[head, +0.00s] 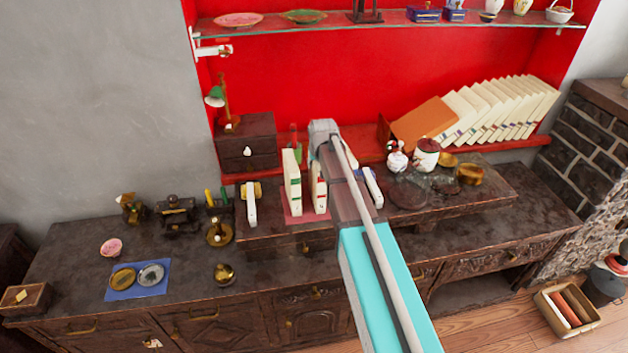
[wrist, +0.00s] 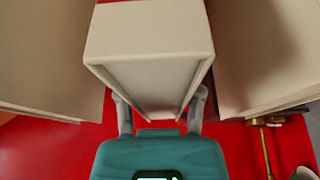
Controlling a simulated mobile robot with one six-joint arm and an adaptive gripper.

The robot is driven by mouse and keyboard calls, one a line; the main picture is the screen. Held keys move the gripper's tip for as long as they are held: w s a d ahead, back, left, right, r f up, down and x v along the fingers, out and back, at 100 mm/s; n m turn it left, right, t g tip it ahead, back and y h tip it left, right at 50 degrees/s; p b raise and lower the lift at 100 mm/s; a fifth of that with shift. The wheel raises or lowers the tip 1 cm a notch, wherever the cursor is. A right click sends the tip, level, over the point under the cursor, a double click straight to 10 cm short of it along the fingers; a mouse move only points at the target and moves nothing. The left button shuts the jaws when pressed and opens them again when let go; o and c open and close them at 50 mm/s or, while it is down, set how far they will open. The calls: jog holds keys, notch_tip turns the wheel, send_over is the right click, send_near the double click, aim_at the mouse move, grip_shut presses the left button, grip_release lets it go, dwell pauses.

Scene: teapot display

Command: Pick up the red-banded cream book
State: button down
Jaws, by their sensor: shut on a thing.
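In the wrist view a cream book (wrist: 150,60) stands between the two fingers of my gripper (wrist: 160,104), which is shut on its sides. A bit of red band shows at the book's top edge. In the head view several cream books stand on the raised wooden top, among them a green-marked book (head: 291,182) and a slim book (head: 318,188) beside my arm. My arm hides the gripper's fingers there, and I cannot tell for sure from that view which book is held.
In the wrist view cream books stand close on the left (wrist: 45,60) and right (wrist: 265,50), over a red surface (wrist: 60,150). A brass piece (wrist: 262,122) is at the right. In the head view a leaning row of books (head: 500,110) fills the right shelf.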

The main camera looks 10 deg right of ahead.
jog(key=shift+r, duration=0.1)
notch_tip(320, 180, up, 3)
jog(key=p, duration=0.3)
jog(key=shift+r+p, duration=0.2)
jog(key=shift+p, duration=0.1)
jog(key=s+r+p, duration=0.2)
jog(key=r+p, duration=0.1)
jog(key=s+r+p, duration=0.3)
jog(key=shift+d+r, duration=0.15)
jog(key=s+r+p, duration=0.3)
jog(key=s+p, duration=0.1)
jog(key=s, duration=0.5)
jog(key=shift+d+r, duration=0.3)
jog(key=shift+w, duration=0.1)
